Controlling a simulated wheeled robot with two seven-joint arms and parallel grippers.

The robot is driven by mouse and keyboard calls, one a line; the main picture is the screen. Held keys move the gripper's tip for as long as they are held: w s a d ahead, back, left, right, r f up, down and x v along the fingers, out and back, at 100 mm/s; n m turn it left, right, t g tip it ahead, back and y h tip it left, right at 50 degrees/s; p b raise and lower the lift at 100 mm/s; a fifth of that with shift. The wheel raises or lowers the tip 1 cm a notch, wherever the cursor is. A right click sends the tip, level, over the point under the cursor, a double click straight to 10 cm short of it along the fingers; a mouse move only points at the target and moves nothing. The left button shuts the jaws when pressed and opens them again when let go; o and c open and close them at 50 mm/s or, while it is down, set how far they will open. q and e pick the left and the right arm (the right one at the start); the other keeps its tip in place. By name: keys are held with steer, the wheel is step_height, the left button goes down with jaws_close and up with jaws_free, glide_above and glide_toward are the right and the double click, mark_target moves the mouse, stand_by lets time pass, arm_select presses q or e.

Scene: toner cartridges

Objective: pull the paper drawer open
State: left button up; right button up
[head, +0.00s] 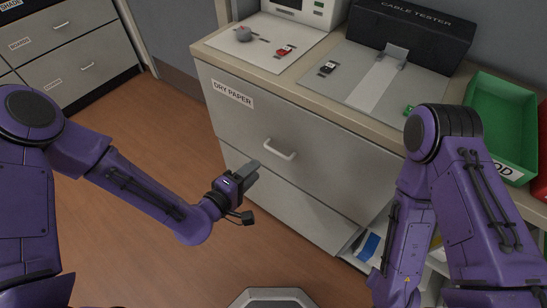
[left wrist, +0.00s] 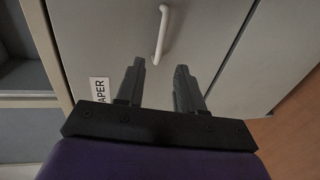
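The paper drawer (head: 300,136) is the wide grey upper front labelled "DRY PAPER" (head: 233,94). It looks closed, with its face flush with the cabinet. Its white bar handle (head: 279,150) is near the middle of the front. My left gripper (head: 251,170) is in front of the cabinet, below and left of the handle. In the left wrist view the handle (left wrist: 161,35) lies ahead of and between the two parted fingers (left wrist: 158,80), not touching them. My left gripper is open and empty. My right arm (head: 440,200) shows at right, but its gripper is not visible.
The countertop (head: 330,87) holds a cable tester (head: 413,28), small parts on mats, and a green bin (head: 500,115). An open shelf (head: 365,245) with papers is at lower right. The wooden floor (head: 165,135) left of the cabinet is clear. Another drawer cabinet (head: 75,50) stands at back left.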

arm_select(q)
steer(key=x, duration=1)
steer(key=shift+p, duration=0.35)
steer(key=shift+s, duration=0.1)
jaws_close()
